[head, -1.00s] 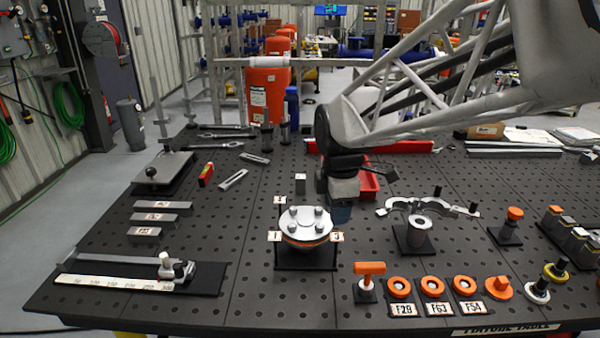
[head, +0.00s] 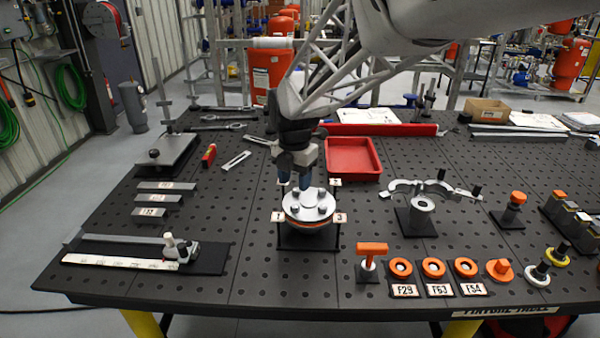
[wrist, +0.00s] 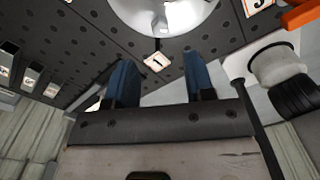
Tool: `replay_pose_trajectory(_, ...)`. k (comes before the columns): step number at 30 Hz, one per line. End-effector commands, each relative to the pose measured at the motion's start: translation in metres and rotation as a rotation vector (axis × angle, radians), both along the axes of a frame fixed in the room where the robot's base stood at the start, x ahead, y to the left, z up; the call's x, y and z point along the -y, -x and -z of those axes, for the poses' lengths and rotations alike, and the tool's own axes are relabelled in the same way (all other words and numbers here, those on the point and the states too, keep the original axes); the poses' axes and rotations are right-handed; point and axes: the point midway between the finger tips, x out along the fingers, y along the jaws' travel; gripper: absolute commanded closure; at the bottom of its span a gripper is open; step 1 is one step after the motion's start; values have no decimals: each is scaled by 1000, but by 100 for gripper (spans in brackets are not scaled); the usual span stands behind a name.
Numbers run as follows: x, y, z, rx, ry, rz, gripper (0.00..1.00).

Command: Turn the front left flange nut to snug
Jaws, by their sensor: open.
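The round metal flange (head: 309,203) sits on a dark stand with an orange ring beneath its top plate. The front left nut (head: 295,210) stands on the plate near its left front edge, next to the number 1 tag (head: 277,217). Two more nuts show on the right side; the back left one is hidden behind my gripper. My gripper (head: 294,187) points down over the back left of the flange, its blue fingers apart and empty. In the wrist view, my gripper (wrist: 160,60) is open, with part of the flange (wrist: 165,8) beyond it at the top.
A red tray (head: 352,160) lies behind the flange to the right. A silver clamp on a post (head: 420,205) and an orange T-handle tool (head: 371,250) stand to the right. Grey bars (head: 160,198) lie at left. The table between those bars and the flange is clear.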

Motion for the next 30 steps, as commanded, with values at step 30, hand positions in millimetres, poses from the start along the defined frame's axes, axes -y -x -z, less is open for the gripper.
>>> replay_pose_trajectory(30,0,0,76,-1,0,2,51)
